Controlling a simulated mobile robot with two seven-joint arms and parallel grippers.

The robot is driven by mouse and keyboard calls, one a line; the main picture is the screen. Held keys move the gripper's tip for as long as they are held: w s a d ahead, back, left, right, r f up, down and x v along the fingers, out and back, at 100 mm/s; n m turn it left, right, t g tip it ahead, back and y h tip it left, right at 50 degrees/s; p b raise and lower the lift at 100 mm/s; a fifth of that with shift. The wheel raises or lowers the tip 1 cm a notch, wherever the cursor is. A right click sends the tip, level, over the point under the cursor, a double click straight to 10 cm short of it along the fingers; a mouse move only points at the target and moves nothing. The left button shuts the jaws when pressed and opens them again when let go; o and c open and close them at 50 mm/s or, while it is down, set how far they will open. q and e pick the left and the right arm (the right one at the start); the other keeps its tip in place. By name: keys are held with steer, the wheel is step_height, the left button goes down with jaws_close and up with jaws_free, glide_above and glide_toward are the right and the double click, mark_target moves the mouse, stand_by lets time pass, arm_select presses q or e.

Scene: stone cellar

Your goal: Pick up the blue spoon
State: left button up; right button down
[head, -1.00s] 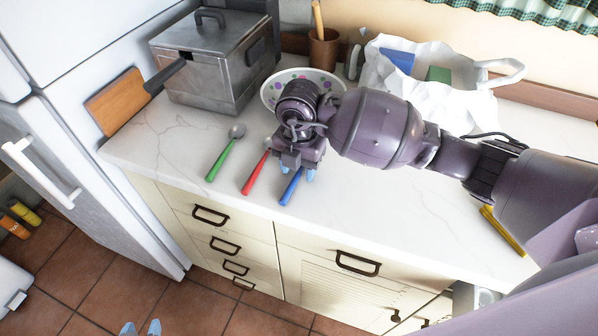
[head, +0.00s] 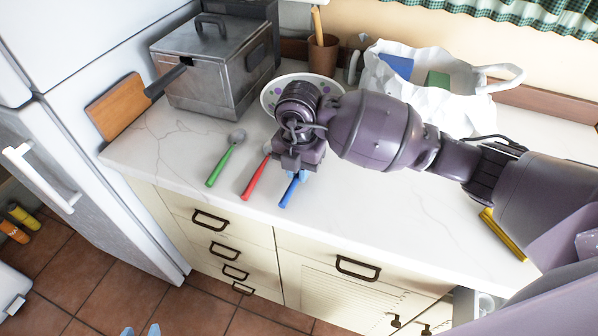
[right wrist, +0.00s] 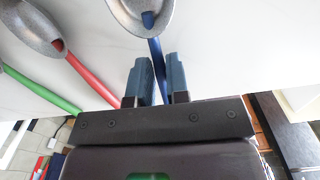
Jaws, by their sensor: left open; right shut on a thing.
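The blue spoon lies on the white counter, with its blue handle (head: 288,195) pointing to the front edge. My right gripper (head: 297,175) is over it from above and hides its bowl in the head view. In the right wrist view, the handle (right wrist: 155,62) runs between the fingers of my right gripper (right wrist: 158,75), and the grey bowl (right wrist: 140,12) is at the top edge. The right gripper is shut on the handle. Only the blue fingertips of my left gripper (head: 141,330) show at the bottom of the head view, apart and empty over the floor.
A red spoon (head: 254,180) and a green spoon (head: 221,163) lie to the left. A spotted bowl (head: 268,96) is behind my right gripper, a metal box (head: 215,85) left of it, a white bag (head: 440,105) at the back right. The counter's front right is mostly clear.

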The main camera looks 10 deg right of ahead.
step_height(320, 180, up, 19)
steer(key=p, duration=0.1)
steer(key=shift+p, duration=0.35)
